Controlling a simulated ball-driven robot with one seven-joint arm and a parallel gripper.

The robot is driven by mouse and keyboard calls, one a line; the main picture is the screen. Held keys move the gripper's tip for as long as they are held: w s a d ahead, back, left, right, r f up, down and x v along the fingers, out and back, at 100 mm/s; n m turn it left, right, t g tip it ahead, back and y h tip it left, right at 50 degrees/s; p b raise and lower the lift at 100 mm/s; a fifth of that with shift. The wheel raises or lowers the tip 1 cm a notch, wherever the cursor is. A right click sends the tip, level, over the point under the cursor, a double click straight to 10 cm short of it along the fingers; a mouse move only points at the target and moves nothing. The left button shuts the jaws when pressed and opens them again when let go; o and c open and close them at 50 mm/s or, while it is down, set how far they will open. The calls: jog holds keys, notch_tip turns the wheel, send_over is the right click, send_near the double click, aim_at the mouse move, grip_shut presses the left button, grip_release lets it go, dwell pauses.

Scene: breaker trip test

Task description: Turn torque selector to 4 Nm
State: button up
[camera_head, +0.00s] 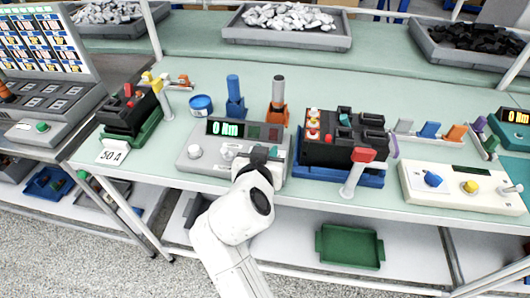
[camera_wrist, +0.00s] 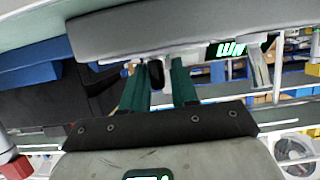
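The grey torque tester box (camera_head: 205,171) sits on the bench; its display (camera_head: 225,128) reads 0 Nm. It has a pale knob (camera_head: 194,151) at left and another pale knob (camera_head: 228,153) near its middle. My gripper (camera_head: 262,156) is over the box's right front part and hides what lies under it. In the wrist view, my gripper's green fingers (camera_wrist: 160,86) stand apart, with a dark knob-like part (camera_wrist: 156,74) showing between them. I cannot tell whether they touch it. The box's grey body (camera_wrist: 190,28) and part of its display (camera_wrist: 232,49) also show there.
A black breaker block in a blue tray (camera_head: 340,174) stands close to the right, with a red-topped lever (camera_head: 358,168). Blue (camera_head: 235,100) and orange (camera_head: 277,112) holders with upright tools stand behind the box. A cream box (camera_head: 455,190) is farther right.

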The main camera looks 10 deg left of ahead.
jog(key=shift+o, duration=0.7)
jog(key=v, duration=1)
jog(key=shift+s+r, duration=0.2)
jog(key=shift+s, duration=0.15)
